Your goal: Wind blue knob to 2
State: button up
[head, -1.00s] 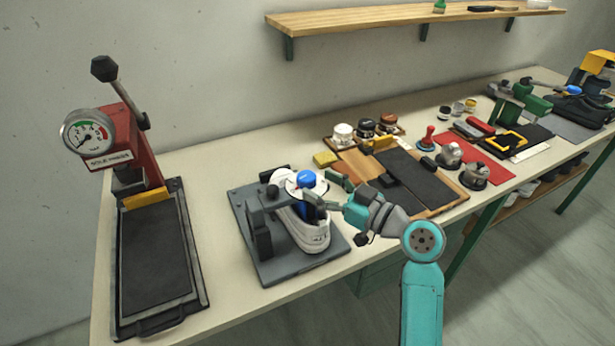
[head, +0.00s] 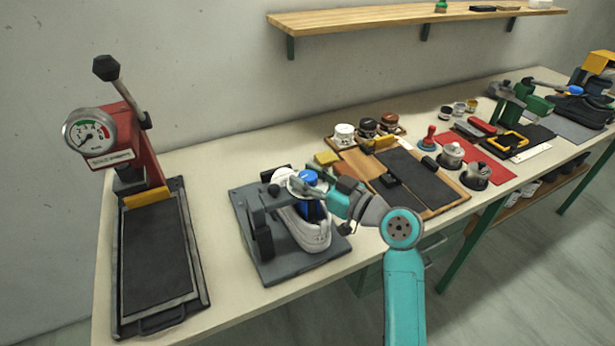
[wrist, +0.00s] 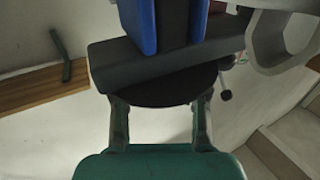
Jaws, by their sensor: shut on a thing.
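The blue knob (head: 309,175) sits on top of the grey shoe clamp fixture, on a pale round plate; no numbers or pointer can be read on it. My gripper (head: 306,186) is at the knob, shut on it from the right, and its fingers hide part of it. A white shoe (head: 313,236) lies in the fixture under the knob, with a blue part showing below my fingers. In the wrist view, a dark round shape sits between the fingers of my gripper (wrist: 160,98), below a dark block and a blue part.
The fixture's grey base plate (head: 270,268) stands near the bench's front edge. A red press with a gauge (head: 90,131) and black bed stands left. Jars, brushes, a board (head: 450,196) and a red mat (head: 496,174) lie right. A wooden shelf (head: 400,18) hangs above.

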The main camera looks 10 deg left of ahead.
jog(key=shift+m+t+h, duration=0.3)
jog(key=shift+t, duration=0.1)
jog(key=shift+a+m+t+h, duration=0.1)
jog(key=shift+m+t+h, duration=0.65)
jog(key=shift+t, duration=0.25)
jog(key=m+t+h, duration=0.4)
jog(key=m+h, duration=0.1)
jog(key=h, duration=0.1)
jog(key=shift+t, duration=0.3)
jog(key=shift+m+t+h, duration=0.4)
jog(key=shift+m+h, duration=0.65)
jog(key=shift+h, duration=0.55)
jog(key=shift+m+t+h, duration=0.4)
jog(key=shift+m+h, duration=0.6)
jog(key=shift+h, duration=0.55)
jog(key=shift+m+h, duration=1)
jog(key=shift+h, duration=0.5)
jog(key=shift+m+h, duration=0.4)
jog(key=shift+h, duration=0.3)
jog(key=o, duration=1.2)
jog(key=shift+c, duration=0.2)
